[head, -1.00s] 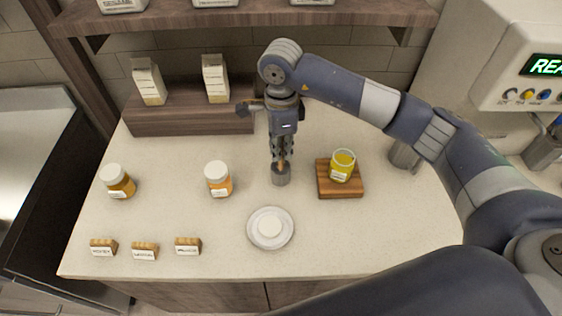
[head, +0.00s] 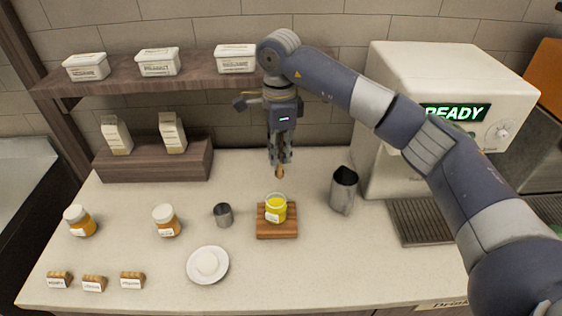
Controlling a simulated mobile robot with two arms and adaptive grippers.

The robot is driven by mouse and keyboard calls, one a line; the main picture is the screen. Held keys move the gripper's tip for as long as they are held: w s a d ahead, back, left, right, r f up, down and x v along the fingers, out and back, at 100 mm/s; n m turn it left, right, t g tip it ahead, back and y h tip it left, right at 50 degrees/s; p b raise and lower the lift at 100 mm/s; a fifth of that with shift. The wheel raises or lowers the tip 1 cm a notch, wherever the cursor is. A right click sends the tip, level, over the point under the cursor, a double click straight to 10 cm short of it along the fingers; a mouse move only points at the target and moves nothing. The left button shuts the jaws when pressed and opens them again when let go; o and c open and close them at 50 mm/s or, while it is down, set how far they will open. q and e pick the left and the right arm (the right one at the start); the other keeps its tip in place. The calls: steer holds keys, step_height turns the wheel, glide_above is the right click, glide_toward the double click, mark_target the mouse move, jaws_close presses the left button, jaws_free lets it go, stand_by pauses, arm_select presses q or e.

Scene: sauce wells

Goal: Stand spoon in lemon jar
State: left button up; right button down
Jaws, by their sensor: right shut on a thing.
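My right gripper (head: 280,160) points down and is shut on a small brown spoon (head: 280,173). Only the spoon's lower end shows below the fingers; the rest is hidden between them. The spoon appears above the open yellow lemon jar (head: 276,210), apart from it. The jar stands upright on a square wooden board (head: 277,235), its white label too small to read. My left gripper is not in view.
A small metal cup (head: 223,215) stands left of the board, and a metal pitcher (head: 343,190) stands to its right. A white saucer (head: 208,278) lies in front. Two white-lidded jars (head: 80,221) (head: 166,221) stand at left. A white machine (head: 450,85) is at right.

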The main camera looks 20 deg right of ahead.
arm_select(q)
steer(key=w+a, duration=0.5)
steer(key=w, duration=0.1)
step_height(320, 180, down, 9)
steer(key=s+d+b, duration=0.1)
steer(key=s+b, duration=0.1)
steer(key=b, duration=0.6)
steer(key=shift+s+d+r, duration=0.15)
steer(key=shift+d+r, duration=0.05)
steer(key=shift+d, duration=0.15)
arm_select(e)
step_height(320, 180, down, 13)
steer(key=w+a, duration=0.1)
steer(key=shift+f, duration=0.15)
steer(key=c, duration=1.7)
jaws_free()
